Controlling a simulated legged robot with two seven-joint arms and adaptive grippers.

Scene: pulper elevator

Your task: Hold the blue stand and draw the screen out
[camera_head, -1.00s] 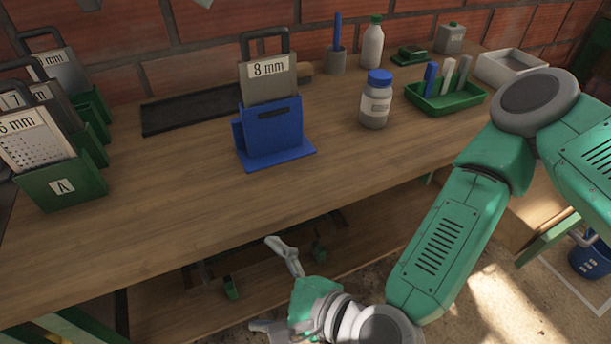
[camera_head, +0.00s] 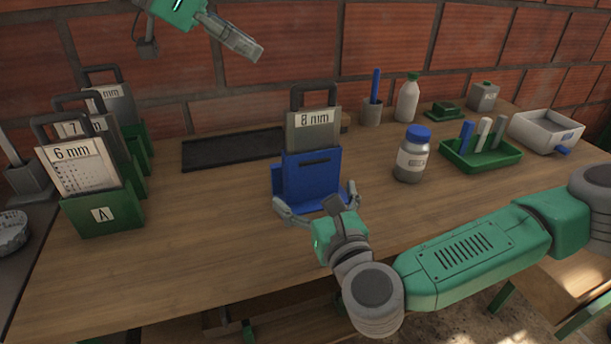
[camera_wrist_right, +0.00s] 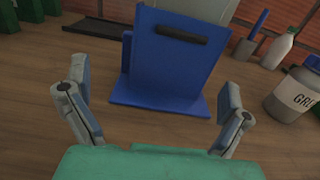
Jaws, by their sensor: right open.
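The blue stand (camera_head: 312,178) is upright on the workbench. A grey screen labelled 8 mm (camera_head: 312,140) sits in it, with its dark handle loop above. My right gripper (camera_head: 318,201) is open, its fingers either side of the stand's lower front and apart from it. In the right wrist view the blue stand (camera_wrist_right: 172,65) lies just beyond the open fingertips (camera_wrist_right: 152,92), with only the lower part of the screen (camera_wrist_right: 195,8) visible.
Green stands (camera_head: 110,218) with 6 mm (camera_head: 80,172) and other screens are at left. A dark tray (camera_head: 232,150) lies behind the stand. A blue-capped jar (camera_head: 411,160) and a green tray (camera_head: 490,158) are at right. The bench front is clear.

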